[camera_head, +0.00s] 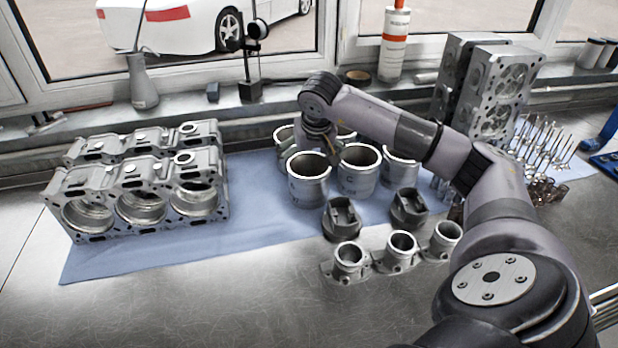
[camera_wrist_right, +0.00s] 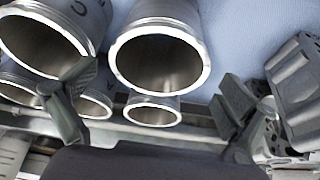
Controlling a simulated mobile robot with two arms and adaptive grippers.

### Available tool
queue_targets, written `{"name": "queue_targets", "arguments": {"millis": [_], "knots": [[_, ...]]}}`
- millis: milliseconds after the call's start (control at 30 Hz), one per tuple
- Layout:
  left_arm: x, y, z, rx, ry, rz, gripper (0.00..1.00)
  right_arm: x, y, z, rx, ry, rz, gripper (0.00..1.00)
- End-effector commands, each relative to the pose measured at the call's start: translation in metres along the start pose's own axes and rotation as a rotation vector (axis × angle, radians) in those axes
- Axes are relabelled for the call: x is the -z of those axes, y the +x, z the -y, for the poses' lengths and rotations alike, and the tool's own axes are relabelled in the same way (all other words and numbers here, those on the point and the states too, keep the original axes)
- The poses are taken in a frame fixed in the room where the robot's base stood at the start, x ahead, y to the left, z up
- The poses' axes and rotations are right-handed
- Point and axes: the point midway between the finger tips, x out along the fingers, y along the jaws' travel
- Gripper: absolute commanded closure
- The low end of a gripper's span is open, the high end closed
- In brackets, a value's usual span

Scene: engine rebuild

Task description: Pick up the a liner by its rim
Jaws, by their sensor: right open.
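Several grey metal liners, open cylinders with bright rims, stand upright in two rows on the blue mat. In the head view they include a front left liner (camera_head: 307,190), a front middle liner (camera_head: 358,181) and a front right liner (camera_head: 400,172). My right gripper (camera_head: 322,147) is above the back of this group, its fingers partly hidden by its own wrist. In the right wrist view the gripper (camera_wrist_right: 158,80) is open and empty, with one liner (camera_wrist_right: 125,72) showing between its fingers. Another liner (camera_wrist_right: 85,15) is at left. Contact with a rim is not visible. My left gripper is out of view.
An engine block (camera_head: 140,190) stands left on the blue mat (camera_head: 250,220). Dark pistons (camera_head: 342,217) and several flanged metal cylinders (camera_head: 350,262) stand in front of the liners. Cylinder heads (camera_head: 495,95) and upright valves (camera_head: 545,140) are at right. The front left bench is clear.

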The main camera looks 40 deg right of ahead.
Motion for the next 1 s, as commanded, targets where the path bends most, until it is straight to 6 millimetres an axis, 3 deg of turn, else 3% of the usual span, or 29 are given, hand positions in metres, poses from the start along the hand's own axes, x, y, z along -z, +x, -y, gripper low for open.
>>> {"name": "queue_targets", "arguments": {"millis": [333, 633, 1000], "knots": [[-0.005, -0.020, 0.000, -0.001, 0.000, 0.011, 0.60, 0.000, 0.045, 0.000, 0.000, 0.001, 0.004, 0.00], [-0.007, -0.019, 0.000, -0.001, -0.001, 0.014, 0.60, 0.000, 0.051, 0.000, 0.000, 0.000, 0.001, 0.00], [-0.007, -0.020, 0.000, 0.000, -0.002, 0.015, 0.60, 0.000, 0.051, 0.000, 0.000, 0.000, 0.001, 0.25]]}}
